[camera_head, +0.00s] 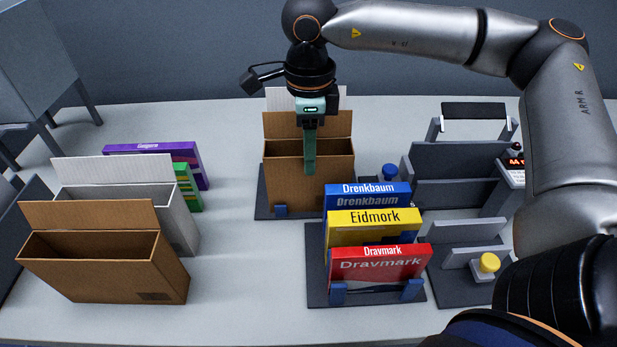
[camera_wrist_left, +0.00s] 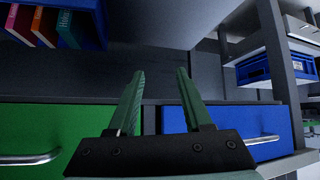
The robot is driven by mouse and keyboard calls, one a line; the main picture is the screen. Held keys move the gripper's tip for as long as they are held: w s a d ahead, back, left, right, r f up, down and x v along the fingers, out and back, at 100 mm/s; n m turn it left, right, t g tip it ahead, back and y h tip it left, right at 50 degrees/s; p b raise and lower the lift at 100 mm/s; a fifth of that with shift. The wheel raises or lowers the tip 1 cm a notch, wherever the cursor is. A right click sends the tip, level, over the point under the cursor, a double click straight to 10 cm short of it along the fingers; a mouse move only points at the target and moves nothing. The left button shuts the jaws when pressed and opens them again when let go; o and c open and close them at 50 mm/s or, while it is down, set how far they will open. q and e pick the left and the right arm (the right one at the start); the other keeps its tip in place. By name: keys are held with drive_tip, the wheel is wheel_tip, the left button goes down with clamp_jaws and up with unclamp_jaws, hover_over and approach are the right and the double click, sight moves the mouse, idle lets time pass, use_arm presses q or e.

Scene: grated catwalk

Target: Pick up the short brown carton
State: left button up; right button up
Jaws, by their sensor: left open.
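An open brown carton (camera_head: 100,270) stands at the front left of the table in the head view, its back flap raised and its inside empty. A second open brown carton (camera_head: 310,172) stands on a dark base at the middle. I cannot tell for sure which one is the short one. My right gripper (camera_head: 309,165) hangs over the middle carton, its green finger pointing down in front of the opening. It shows edge-on, so its gap is hidden. My left gripper (camera_wrist_left: 160,75) is open and empty in the left wrist view, away from the cartons.
A white carton (camera_head: 175,212) stands behind the left brown one, with purple (camera_head: 190,160) and green (camera_head: 188,187) boxes beyond. Blue (camera_head: 367,197), yellow (camera_head: 374,228) and red (camera_head: 380,264) boxes stand in a rack at front middle. Grey holders (camera_head: 455,180) fill the right. Table between is clear.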

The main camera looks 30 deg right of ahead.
drive_tip(key=shift+f, duration=0.55)
clamp_jaws()
idle(1.0)
